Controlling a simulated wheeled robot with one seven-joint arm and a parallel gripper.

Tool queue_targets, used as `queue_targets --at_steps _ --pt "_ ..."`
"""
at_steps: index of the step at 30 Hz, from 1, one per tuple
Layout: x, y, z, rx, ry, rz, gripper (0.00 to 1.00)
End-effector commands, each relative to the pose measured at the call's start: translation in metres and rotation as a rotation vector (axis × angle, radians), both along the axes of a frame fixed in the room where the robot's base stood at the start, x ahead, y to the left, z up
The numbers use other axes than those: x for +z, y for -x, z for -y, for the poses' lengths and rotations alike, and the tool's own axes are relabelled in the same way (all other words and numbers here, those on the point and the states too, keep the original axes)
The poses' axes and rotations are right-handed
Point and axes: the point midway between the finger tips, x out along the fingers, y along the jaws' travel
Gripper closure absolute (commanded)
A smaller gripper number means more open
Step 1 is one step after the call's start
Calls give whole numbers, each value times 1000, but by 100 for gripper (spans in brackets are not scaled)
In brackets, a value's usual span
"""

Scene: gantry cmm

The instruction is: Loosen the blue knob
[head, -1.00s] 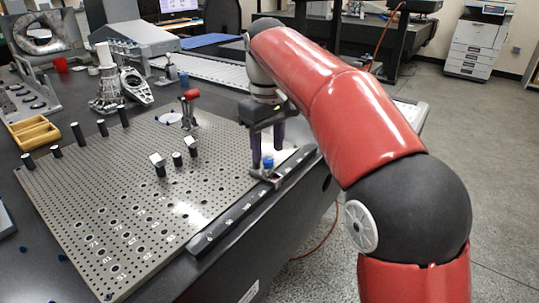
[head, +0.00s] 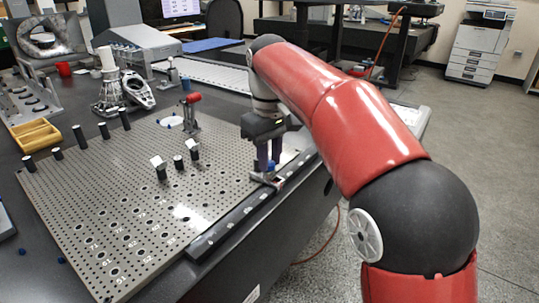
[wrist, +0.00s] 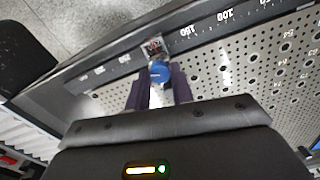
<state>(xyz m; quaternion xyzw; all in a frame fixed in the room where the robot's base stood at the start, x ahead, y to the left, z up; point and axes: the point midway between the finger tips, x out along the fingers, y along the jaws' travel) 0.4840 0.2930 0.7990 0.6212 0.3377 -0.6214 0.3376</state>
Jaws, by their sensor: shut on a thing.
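The blue knob (head: 270,167) sits on a small metal fitting at the right edge of the perforated plate, beside the dark ruled rail. The wrist view shows the knob's round top (wrist: 160,72) between the fingertips. My gripper (head: 268,158) points down over it, its two purple fingers on either side of the knob, shut on it. The fingers hide part of the knob in the head view. In the wrist view my gripper (wrist: 160,85) shows the fingers flanking the knob.
The perforated plate (head: 110,205) carries several short black posts and a red-topped fixture (head: 193,100). The ruled rail (head: 225,228) runs along its right edge. A yellow tray (head: 35,134) lies at the left. The plate's middle is mostly clear.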

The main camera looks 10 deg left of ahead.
Motion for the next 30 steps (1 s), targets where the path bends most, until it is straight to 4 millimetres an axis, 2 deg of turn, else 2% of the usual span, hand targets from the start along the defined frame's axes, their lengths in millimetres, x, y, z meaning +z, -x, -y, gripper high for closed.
queue_targets --at_steps 11,30 --pt "3 0 0 155 1 -1 100" --pt "1 -1 0 749 -2 2 100"
